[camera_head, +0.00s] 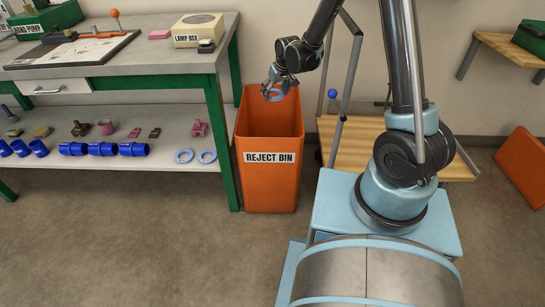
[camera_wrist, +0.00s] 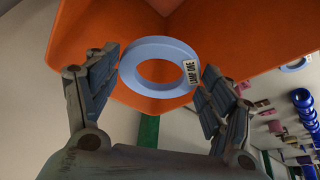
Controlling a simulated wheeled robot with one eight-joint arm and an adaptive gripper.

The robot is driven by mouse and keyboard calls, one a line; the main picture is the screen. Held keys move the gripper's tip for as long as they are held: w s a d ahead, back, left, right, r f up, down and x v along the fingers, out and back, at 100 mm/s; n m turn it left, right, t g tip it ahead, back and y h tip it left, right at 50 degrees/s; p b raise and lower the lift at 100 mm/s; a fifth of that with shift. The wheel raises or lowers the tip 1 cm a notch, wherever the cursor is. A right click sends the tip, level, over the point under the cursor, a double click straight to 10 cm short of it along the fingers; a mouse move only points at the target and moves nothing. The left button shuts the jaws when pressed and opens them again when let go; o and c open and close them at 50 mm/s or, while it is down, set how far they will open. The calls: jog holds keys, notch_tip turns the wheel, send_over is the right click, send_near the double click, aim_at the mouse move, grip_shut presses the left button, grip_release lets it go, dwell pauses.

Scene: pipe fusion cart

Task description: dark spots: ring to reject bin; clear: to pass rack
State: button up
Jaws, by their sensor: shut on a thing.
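My gripper (camera_head: 279,90) is shut on a light blue ring (camera_head: 273,96), over the open mouth of the orange reject bin (camera_head: 268,190). In the wrist view the ring (camera_wrist: 129,70) lies between the two fingers of my gripper (camera_wrist: 150,92), with the orange bin (camera_wrist: 240,40) behind it. A small white label reading "LAMP" and another word is on the ring's right side. No dark spots show on the face I see; the far face is hidden. The bin's inside is mostly hidden in the head view. I cannot make out a pass rack.
A grey bench (camera_head: 100,62) with green legs stands left of the bin, carrying a lamp box (camera_head: 199,29). Its lower shelf (camera_head: 110,160) holds blue fittings (camera_head: 103,149) and two more rings (camera_head: 184,156). A wooden platform (camera_head: 352,150) stands right of the bin. Floor in front is clear.

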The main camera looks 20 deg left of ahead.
jog(key=o, duration=1.2)
jog(key=v, duration=1.2)
jog(key=shift+s+f, duration=0.1)
